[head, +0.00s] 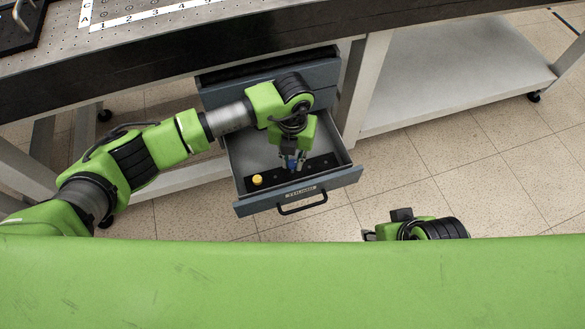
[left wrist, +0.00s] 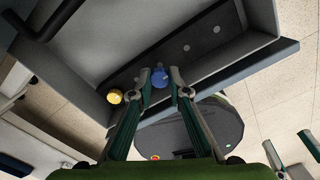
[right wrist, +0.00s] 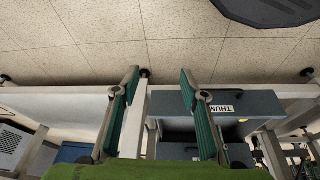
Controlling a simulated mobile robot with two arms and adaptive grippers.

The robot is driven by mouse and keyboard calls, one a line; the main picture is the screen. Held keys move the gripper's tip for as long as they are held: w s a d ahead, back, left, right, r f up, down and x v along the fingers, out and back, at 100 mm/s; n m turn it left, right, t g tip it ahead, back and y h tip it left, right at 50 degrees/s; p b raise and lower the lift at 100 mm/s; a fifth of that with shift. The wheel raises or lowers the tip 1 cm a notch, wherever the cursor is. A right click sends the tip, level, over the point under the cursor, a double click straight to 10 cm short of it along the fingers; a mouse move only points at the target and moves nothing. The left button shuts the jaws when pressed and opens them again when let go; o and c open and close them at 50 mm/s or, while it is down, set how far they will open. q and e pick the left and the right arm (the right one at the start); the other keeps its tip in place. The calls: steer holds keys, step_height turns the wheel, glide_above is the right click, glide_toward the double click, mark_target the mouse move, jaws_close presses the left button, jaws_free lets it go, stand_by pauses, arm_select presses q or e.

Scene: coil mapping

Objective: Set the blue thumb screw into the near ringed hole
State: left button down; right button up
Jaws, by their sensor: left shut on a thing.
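The blue thumb screw (head: 291,163) is in the open drawer (head: 240,160), over its black strip (head: 318,167). My left gripper (head: 290,158) points down into the drawer and is shut on the screw. In the left wrist view the blue head (left wrist: 160,78) sits between the fingertips (left wrist: 160,82). Whether the screw is seated in the strip or lifted is unclear. A yellow thumb screw (head: 257,180) stands at the strip's left end. My right gripper (right wrist: 159,78) is open and empty, low in front of the drawer. I cannot make out a ringed hole.
The drawer front has a label and a black handle (head: 302,203). Above is a perforated tabletop (head: 60,50) with a thick dark edge and a white lettered and numbered plate (head: 140,12). A lower white shelf (head: 440,90) is at right. The tiled floor (head: 440,170) is clear.

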steer(key=shift+s, duration=0.2)
arm_select(q)
steer(key=shift+r+p, duration=0.75)
steer(key=shift+r, duration=0.5)
steer(key=shift+r+p, duration=0.5)
steer(key=shift+p, duration=0.15)
arm_select(e)
steer(key=shift+w+f, duration=0.35)
steer(key=shift+w, duration=0.05)
